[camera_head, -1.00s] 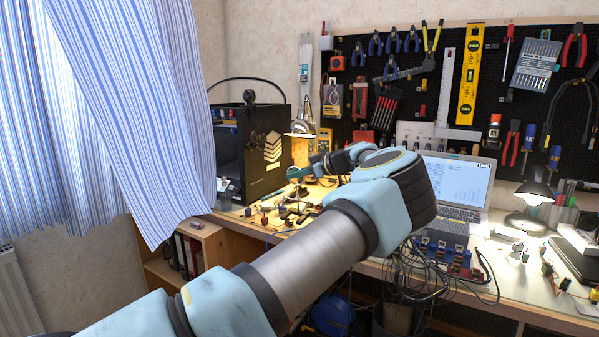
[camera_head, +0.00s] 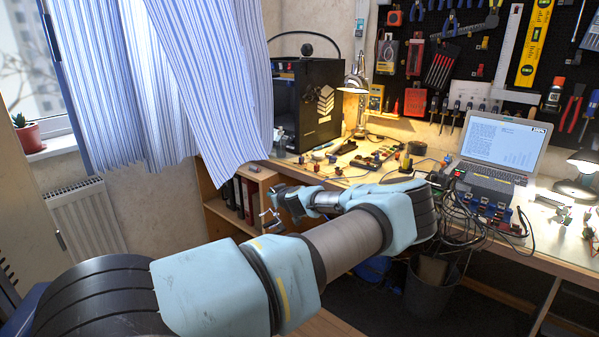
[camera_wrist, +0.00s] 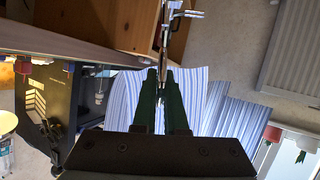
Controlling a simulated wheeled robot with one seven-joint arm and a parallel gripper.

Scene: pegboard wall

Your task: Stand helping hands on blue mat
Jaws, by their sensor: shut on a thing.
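My gripper (camera_head: 277,203) is in front of the bench's left end, over the shelf side, with its fingers pointing left. In the wrist view the dark green fingers (camera_wrist: 161,82) are shut on a thin metal part of the helping hands (camera_wrist: 187,14). The helping hands are a silver frame of rods and small joints, and they stick out beyond the fingertips. They also show small in the head view (camera_head: 266,216), clear of the bench top. Their full shape and base are hard to make out. I cannot make out a blue mat in either current view.
The wooden bench (camera_head: 345,172) holds a black 3D printer (camera_head: 308,105), a lamp (camera_head: 357,82), small tools and a laptop (camera_head: 503,142). A shelf with binders (camera_head: 240,196) stands below. A striped curtain (camera_head: 215,90) hangs close left, above a radiator (camera_head: 85,218).

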